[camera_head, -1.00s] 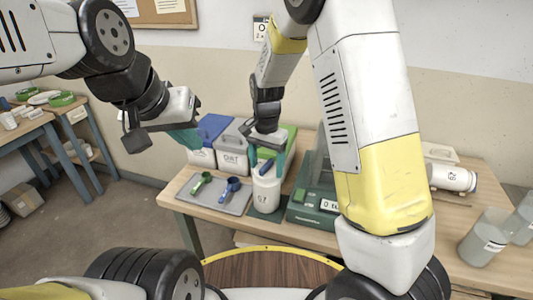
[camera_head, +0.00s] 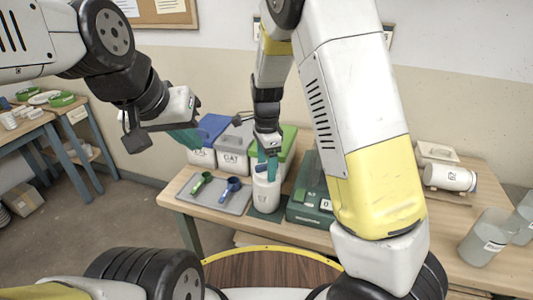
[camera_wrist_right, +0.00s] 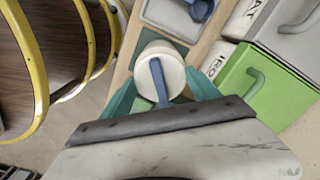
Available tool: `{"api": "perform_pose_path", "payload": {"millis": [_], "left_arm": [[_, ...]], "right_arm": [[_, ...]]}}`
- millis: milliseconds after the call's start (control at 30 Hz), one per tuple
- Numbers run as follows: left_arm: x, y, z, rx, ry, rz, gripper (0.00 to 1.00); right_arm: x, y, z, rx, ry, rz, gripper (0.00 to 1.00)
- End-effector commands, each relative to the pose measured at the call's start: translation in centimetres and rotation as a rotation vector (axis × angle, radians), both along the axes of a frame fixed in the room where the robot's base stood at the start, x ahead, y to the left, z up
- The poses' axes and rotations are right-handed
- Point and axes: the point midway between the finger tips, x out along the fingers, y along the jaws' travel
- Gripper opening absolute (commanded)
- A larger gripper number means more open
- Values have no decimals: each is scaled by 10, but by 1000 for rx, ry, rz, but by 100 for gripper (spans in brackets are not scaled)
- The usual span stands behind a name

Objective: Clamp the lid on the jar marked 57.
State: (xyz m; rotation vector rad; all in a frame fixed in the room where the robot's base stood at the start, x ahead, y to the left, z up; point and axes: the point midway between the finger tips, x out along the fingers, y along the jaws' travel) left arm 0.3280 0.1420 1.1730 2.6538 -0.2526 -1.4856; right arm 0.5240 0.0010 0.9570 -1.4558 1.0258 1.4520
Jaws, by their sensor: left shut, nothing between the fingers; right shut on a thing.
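The white jar marked 57 (camera_head: 265,197) stands upright on a dark green mat at the table's front edge. In the right wrist view its round white top (camera_wrist_right: 160,62) has a blue bar (camera_wrist_right: 156,78) across it, running towards my fingers. My right gripper (camera_head: 271,167) is right above the jar, shut on the blue bar; its teal fingers also show in the right wrist view (camera_wrist_right: 163,101). The exact contact and how the lid sits are partly hidden. My left gripper (camera_head: 187,139) is shut and empty in the air, left of the jar, in front of the bins.
A grey tray (camera_head: 212,205) with a green scoop (camera_head: 201,183) and a blue scoop (camera_head: 230,189) lies left of the jar. Lidded bins (camera_head: 233,161) stand behind. A green scale (camera_head: 309,208) is close on the right. Further right are a lying white jar (camera_head: 450,177) and greyish containers (camera_head: 484,238).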

Motion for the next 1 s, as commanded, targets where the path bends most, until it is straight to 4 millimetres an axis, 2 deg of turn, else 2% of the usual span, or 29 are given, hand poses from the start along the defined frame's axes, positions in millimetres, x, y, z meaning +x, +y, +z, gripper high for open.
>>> {"api": "perform_pose_path", "payload": {"millis": [233,367,400,433,500,733,767,867,1000], "left_arm": [[0,0,0,0,0,0,0],[0,0,0,0,0,0,0],[0,0,0,0,0,0,0],[0,0,0,0,0,0,0],[0,0,0,0,0,0,0],[0,0,0,0,0,0,0],[0,0,0,0,0,0,0],[0,0,0,0,0,0,0],[0,0,0,0,0,0,0]], "right_arm": [[-2,-1,-4,-4,7,-20,30],[-3,0,-4,-5,7,-175,30],[-3,-1,-5,-6,7,-232,25],[-3,-1,-5,-6,8,-270,24],[-3,0,-5,-6,8,-334,9],[-3,-1,-5,-5,8,-366,8],[-2,-1,-5,-5,8,-366,74],[-2,-1,-4,-3,7,-364,94],[-1,0,-3,-2,5,-362,96]]}}
